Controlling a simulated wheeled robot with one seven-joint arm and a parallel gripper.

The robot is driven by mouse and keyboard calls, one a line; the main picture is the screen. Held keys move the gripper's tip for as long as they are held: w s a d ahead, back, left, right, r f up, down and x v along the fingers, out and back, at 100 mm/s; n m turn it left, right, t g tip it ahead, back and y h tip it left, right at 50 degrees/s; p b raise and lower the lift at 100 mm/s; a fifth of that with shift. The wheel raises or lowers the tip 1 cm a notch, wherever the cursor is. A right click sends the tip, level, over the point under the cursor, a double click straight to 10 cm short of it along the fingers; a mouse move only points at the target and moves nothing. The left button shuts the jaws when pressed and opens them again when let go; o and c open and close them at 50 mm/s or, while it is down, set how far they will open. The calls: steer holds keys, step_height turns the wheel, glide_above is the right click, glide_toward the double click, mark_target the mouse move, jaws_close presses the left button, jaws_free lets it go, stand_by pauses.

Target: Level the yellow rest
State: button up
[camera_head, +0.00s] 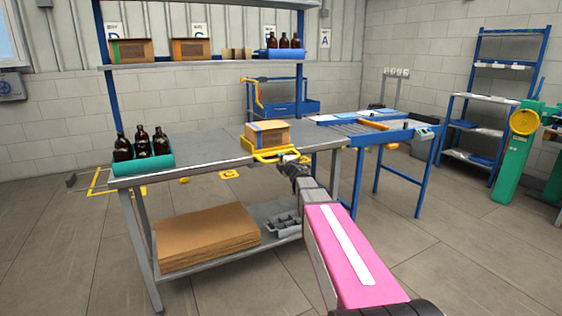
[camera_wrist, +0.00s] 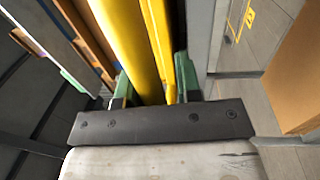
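My gripper (camera_head: 293,159) is at the right part of the rest. In the wrist view, yellow bars of the rest (camera_wrist: 125,42) run between the green fingers of my gripper (camera_wrist: 153,88). I see no clear gap on either side, but the contact is not plain. The fingertips are partly hidden.
A teal tray (camera_head: 160,164) with amber bottles stands on the bench's left end. A shelf above (camera_head: 215,63) holds cartons and a blue tray of bottles. A blue-framed roller conveyor (camera_head: 365,131) adjoins at right. The bench (camera_head: 205,150) is clear between tray and carton.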

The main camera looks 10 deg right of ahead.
steer(key=shift+o, duration=0.5)
steer(key=v, duration=1.1)
